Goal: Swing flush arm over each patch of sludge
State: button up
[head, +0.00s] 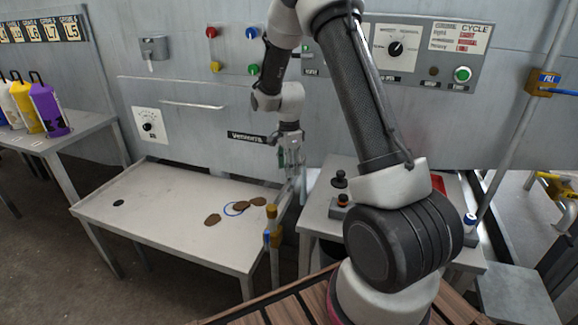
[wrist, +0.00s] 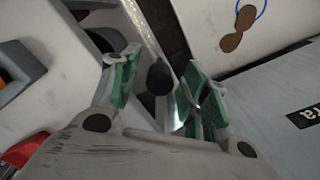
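Brown sludge patches lie on the pale table (head: 150,200): one (head: 212,220) at left, one (head: 241,206) in the middle and one (head: 258,201) at right. A thin blue ring (head: 226,211) lies among them. Two patches (wrist: 231,42) show at the top of the wrist view. A slim post with a brass and blue fitting (head: 273,239), perhaps part of the flush arm, stands at the table's right edge. My gripper (head: 291,160) is above that edge. In the wrist view its green-padded fingers (wrist: 160,88) are apart, with a dark round knob (wrist: 159,78) seen between them; contact is unclear.
A second table (head: 315,215) with black and orange knobs (head: 342,199) stands right of the gap. The panelled wall (head: 200,110) rises close behind. Coloured bottles (head: 48,108) stand far left. A dark spot (head: 118,203) marks the otherwise clear left tabletop.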

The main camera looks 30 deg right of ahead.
grip_shut()
jog(key=w+a+n, duration=0.4)
jog(key=a+n, duration=0.2)
jog(key=a, duration=0.2)
jog(key=shift+w+a+n, duration=0.15)
jog(key=shift+w+n, duration=0.1)
jog(key=shift+n, duration=0.15)
dwell(0.5)
jog(key=shift+o, duration=0.6)
grip_release()
